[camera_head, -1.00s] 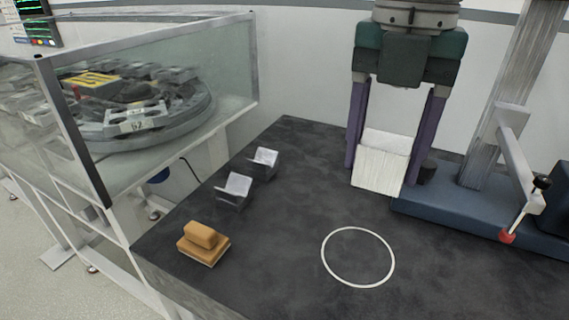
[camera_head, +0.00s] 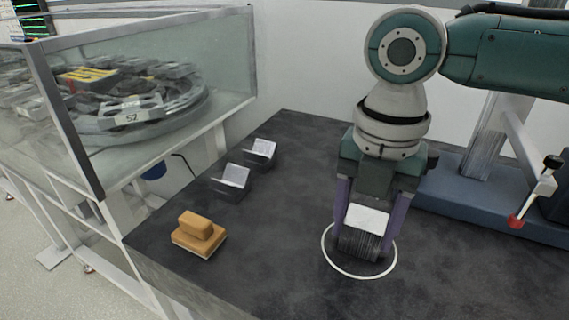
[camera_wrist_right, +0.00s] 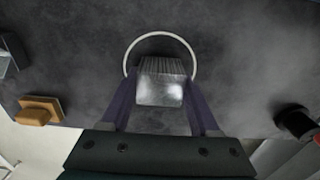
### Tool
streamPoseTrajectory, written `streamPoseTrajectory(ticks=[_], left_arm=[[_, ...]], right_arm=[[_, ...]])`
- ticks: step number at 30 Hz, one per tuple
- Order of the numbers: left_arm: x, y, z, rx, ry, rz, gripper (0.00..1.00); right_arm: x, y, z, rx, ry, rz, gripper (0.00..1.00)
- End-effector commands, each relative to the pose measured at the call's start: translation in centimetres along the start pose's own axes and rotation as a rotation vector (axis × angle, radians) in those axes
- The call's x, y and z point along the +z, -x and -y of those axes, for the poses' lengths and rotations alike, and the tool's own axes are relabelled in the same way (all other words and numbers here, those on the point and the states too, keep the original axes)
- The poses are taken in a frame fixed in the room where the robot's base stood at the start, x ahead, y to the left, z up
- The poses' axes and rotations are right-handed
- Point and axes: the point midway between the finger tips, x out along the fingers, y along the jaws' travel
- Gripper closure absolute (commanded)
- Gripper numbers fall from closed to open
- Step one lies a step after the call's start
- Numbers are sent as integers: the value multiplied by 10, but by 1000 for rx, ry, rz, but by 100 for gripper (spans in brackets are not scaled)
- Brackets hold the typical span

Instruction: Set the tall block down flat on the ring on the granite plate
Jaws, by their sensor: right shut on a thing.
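The tall block (camera_head: 360,244) is between the purple fingers of my right gripper (camera_head: 364,231), which is shut on it. Its upper face looks pale and its front side dark and ribbed. The block is over the white ring (camera_head: 362,277) on the dark granite plate (camera_head: 285,225). In the right wrist view the block (camera_wrist_right: 161,84) covers the near part of the ring (camera_wrist_right: 160,34). I cannot tell whether its underside touches the plate. My left gripper is not in view.
Two grey V-shaped blocks (camera_head: 234,180) and a stepped orange block (camera_head: 198,235) stand on the plate's left side. A blue-based stand with a red-tipped lever (camera_head: 514,221) is at the right. A glass-walled turntable (camera_head: 150,120) is beyond the left edge.

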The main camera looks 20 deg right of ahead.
Motion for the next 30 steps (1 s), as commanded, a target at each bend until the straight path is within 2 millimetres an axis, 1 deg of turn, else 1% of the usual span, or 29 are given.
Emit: streamPoseTrajectory(ticks=[5,6,13,14,20,23,26,30], left_arm=[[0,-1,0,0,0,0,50],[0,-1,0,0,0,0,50],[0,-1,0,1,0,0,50],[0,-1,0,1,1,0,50],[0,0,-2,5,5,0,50],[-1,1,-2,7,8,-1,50],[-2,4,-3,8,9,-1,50],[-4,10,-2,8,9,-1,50]], right_arm=[[0,-2,0,1,-1,1,100],[0,-3,0,-1,-1,0,37],[0,-2,0,-1,0,0,11],[0,-2,0,-1,0,0,8],[0,-2,0,-1,0,0,8],[0,2,0,0,0,1,8],[1,14,0,1,0,1,8],[1,45,-1,3,0,3,8]])
